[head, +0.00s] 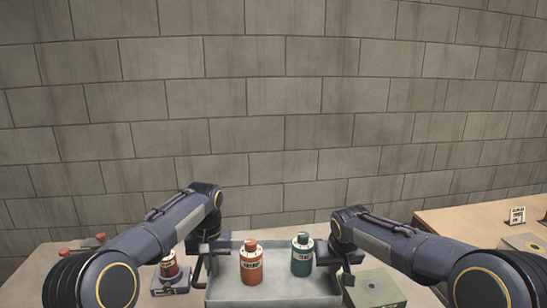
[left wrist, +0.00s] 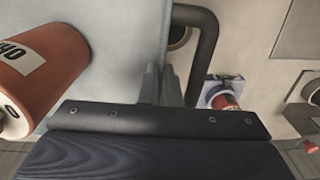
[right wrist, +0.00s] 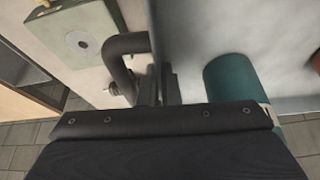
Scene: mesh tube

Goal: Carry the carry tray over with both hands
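The grey-blue carry tray (head: 272,290) is at the bottom middle of the head view. An orange bottle (head: 251,264) and a teal bottle (head: 302,256) stand upright in it. My left gripper (head: 205,258) is at the tray's left side, its fingers close together at the side wall beside a black handle (left wrist: 207,45). My right gripper (head: 335,262) is at the right side in the same way, beside the other black handle (right wrist: 122,48). Both look shut on the tray's sides; whether they hold wall or handle is partly hidden. I cannot tell whether the tray is lifted.
A small stand with a red-brown bottle (head: 169,266) is left of the tray. A green-grey block (head: 374,290) lies right of it. A wooden table (head: 470,222) with a small sign (head: 517,216) is at the right. A block wall (head: 270,130) is behind.

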